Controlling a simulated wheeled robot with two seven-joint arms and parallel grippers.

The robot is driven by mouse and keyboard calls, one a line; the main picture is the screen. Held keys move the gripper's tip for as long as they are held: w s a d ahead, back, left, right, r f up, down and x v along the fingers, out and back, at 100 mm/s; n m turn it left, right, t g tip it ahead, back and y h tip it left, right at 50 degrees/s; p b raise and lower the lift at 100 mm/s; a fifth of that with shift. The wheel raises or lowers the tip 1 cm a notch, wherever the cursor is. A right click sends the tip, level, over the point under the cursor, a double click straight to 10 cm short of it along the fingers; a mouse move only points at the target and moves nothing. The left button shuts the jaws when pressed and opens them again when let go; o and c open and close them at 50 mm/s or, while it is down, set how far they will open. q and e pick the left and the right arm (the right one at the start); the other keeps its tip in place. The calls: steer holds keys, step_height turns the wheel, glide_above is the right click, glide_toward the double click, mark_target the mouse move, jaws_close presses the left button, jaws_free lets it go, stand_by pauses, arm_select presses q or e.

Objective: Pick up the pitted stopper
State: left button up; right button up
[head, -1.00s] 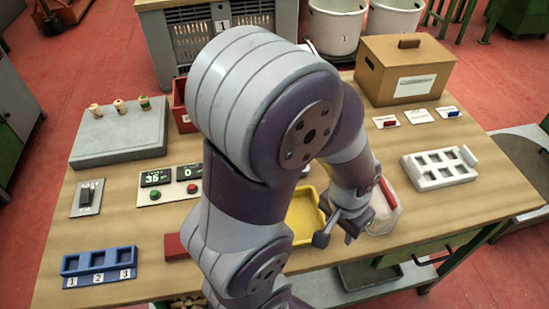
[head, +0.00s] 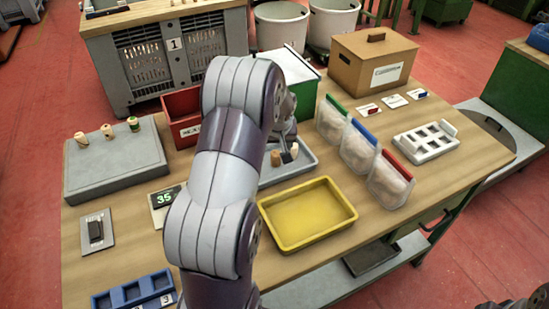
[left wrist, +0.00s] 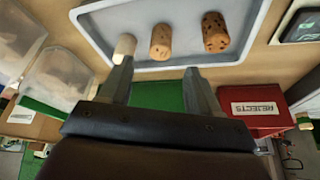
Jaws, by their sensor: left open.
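Three cork stoppers lie in a grey tray (left wrist: 180,58) in the left wrist view. The right-hand stopper (left wrist: 215,32) is brown with dark pits over its side. The middle stopper (left wrist: 160,42) is tan with a few small dark marks, and the left-hand stopper (left wrist: 124,47) is pale and plain. My left gripper (left wrist: 157,70) is open and empty, its tips near the pale and middle stoppers; the pitted one is beyond the right finger. In the head view my arm hides part of the grey tray (head: 303,170). My right gripper is not in view.
A red box marked REJECTS (left wrist: 257,118) stands beside the tray. A yellow tray (head: 310,222) is empty in front. Clear bags with green, blue and red tops (head: 358,145) stand to the right. A grey block with several stoppers (head: 112,165) is at the left.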

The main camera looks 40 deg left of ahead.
mark_target(276, 154)
arm_select(q)
steer(key=x, duration=0.4)
steer(key=shift+s+d+f+p, duration=0.2)
steer(key=shift+f+p, duration=0.1)
steer(key=shift+p, duration=0.05)
steer(key=shift+w+a+f, duration=0.15)
steer(key=shift+a+f, duration=0.05)
steer(key=shift+f, duration=0.3)
steer(key=c, duration=1.1)
steer(key=shift+r, duration=0.1)
